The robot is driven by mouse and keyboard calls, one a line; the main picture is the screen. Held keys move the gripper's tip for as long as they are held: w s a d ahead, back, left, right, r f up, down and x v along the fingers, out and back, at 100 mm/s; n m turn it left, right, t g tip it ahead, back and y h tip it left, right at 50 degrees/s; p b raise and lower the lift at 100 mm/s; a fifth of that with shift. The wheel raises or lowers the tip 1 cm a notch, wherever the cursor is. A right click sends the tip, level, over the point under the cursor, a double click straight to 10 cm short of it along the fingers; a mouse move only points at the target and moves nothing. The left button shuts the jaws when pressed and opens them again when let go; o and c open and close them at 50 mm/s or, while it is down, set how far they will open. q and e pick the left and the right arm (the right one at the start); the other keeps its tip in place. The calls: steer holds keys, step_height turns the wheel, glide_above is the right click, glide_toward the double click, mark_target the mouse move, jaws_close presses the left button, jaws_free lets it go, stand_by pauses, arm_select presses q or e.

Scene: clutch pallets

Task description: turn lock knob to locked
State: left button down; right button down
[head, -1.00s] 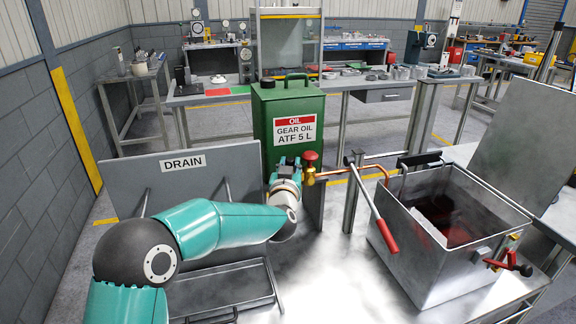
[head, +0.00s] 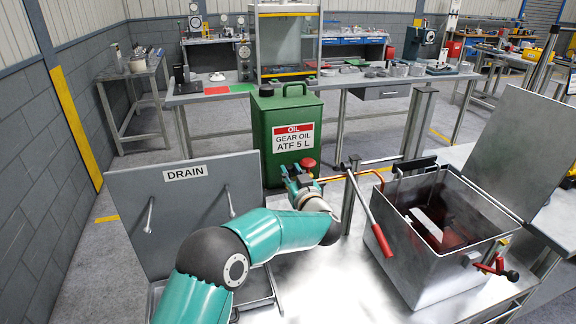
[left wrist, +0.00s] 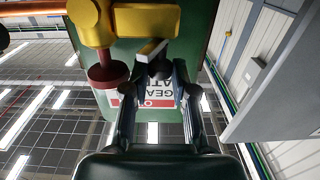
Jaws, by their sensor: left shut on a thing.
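A brass valve (left wrist: 145,25) with a red knob (head: 308,163) sits in front of the green oil can (head: 287,160). The red knob also shows in the left wrist view (left wrist: 108,88), beside the fingers. My left gripper (head: 297,177) reaches the valve from the front left. In the left wrist view its fingers (left wrist: 159,68) are closed on a small pale metal piece under the valve, which appears to be the lock knob (left wrist: 152,50). Its far side is hidden by the fingertips, and its turned position cannot be told. My right gripper is out of view.
A copper pipe (head: 350,175) runs right from the valve. A lever with a red grip (head: 380,240) stands close by. An open metal tank (head: 445,275) stands at right, and a DRAIN panel (head: 190,215) at left. Bare bench top lies in front.

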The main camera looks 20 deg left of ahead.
arm_select(q)
steer(key=shift+w+d+n+g+y+p, duration=0.1)
steer(key=shift+n+g+y+p, duration=0.5)
steer(key=shift+n+g+y, duration=0.15)
steer(key=shift+w+d+n+g+y+p, duration=0.1)
steer(key=shift+n+g+y+p, duration=0.5)
steer(key=shift+g+y, duration=0.2)
steer(key=c, duration=1.2)
jaws_free()
steer(key=shift+c, duration=0.2)
steer(key=shift+s+d, duration=0.1)
steer(key=shift+s+d, duration=0.15)
steer(key=shift+d, duration=0.05)
steer(key=v, duration=0.7)
steer(key=shift+f, duration=0.1)
